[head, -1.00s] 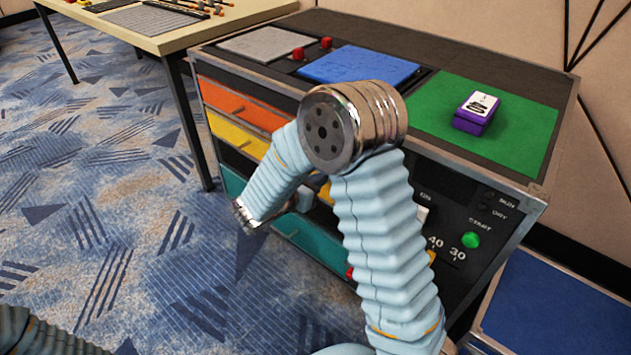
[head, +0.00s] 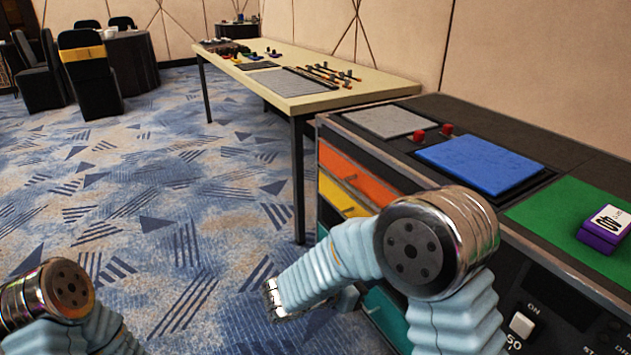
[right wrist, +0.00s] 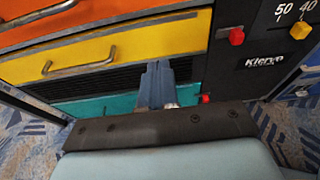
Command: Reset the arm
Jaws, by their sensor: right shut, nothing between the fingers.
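My right arm bends at a shiny metal elbow in the head view, in front of the cabinet, with its pale blue forearm reaching left and down. In the right wrist view my right gripper (right wrist: 158,72) is shut and empty, its grey fingers together. It points at the cabinet front, over a dark slatted strip between the yellow drawer (right wrist: 150,45) and the teal drawer (right wrist: 100,106). I cannot tell the exact gap. My left arm shows only as a metal joint and pale blue sleeve at the lower left of the head view; its gripper is outside the picture.
The cabinet top bears a grey pad (head: 385,121), a blue pad (head: 482,163) and a green mat (head: 545,212) with a purple-and-white box (head: 604,230). A cream table (head: 310,85) with tools stands behind. Chairs (head: 88,75) are far left. Patterned carpet (head: 150,200) is open at left.

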